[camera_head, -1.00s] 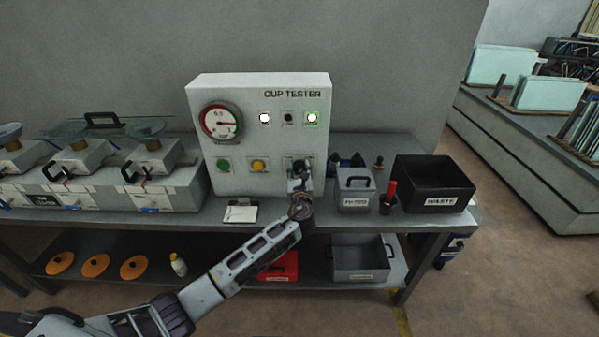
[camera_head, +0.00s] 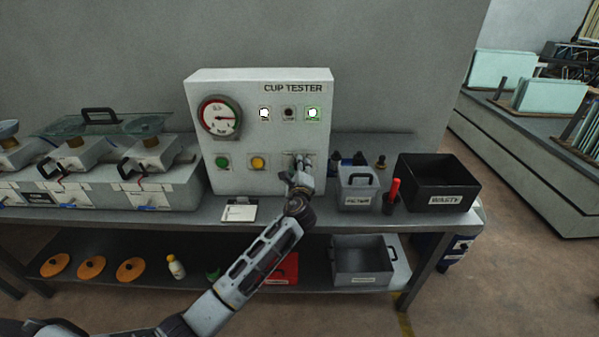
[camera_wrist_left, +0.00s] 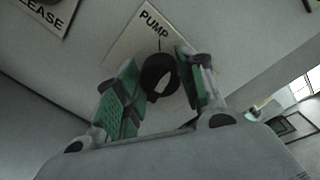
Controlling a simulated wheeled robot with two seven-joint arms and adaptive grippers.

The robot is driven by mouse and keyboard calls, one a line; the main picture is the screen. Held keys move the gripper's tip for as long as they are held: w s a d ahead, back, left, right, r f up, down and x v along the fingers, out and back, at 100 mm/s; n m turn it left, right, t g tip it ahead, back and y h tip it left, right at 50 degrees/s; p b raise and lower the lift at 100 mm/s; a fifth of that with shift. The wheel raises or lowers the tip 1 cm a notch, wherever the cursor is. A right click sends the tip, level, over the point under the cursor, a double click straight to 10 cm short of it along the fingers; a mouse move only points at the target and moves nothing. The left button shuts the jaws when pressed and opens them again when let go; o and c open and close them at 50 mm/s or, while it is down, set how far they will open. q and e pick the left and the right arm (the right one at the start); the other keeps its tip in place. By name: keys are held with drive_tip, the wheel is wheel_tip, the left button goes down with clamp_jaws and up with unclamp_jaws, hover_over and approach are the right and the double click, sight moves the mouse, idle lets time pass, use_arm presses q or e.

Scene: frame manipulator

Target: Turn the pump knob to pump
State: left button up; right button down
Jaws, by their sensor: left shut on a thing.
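The pump knob (camera_wrist_left: 160,76) is a round black knob with a pale mark, in front of a white label reading PUMP (camera_wrist_left: 153,24) in the left wrist view. My left gripper (camera_wrist_left: 158,88) has its green-padded fingers on either side of the knob, shut on it. In the head view, my left gripper (camera_head: 301,163) is at the lower right of the white CUP TESTER box (camera_head: 257,136) and hides the knob there. The box carries a gauge (camera_head: 219,117), lit lamps (camera_head: 312,114), a green button (camera_head: 223,162) and a yellow button (camera_head: 257,162). My right gripper is not in view.
A grey FILTER bin (camera_head: 357,189), a red-handled tool (camera_head: 394,192) and a black WASTE bin (camera_head: 436,183) stand right of the box. A white card (camera_head: 239,210) lies before it. Grey cup units (camera_head: 70,184) stand at left. My left forearm crosses the bench edge.

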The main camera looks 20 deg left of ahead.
use_arm(q)
drive_tip(key=shift+f+n+b, duration=0.2)
drive_tip(key=shift+n+b, duration=0.2)
drive_tip(key=shift+n, duration=0.5)
drive_tip(key=shift+n+b, duration=0.45)
drive_tip(key=shift+n, duration=0.45)
drive_tip(key=shift+n+b, duration=0.3)
drive_tip(key=shift+n, duration=0.7)
drive_tip(key=shift+b, duration=0.3)
drive_tip(key=shift+n, duration=0.3)
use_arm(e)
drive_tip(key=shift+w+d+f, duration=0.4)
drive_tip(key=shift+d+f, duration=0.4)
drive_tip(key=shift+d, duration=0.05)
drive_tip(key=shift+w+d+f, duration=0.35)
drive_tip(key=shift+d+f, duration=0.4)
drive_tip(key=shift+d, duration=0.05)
use_arm(q)
drive_tip(key=o, duration=1)
drive_tip(key=shift+a+r, duration=0.1)
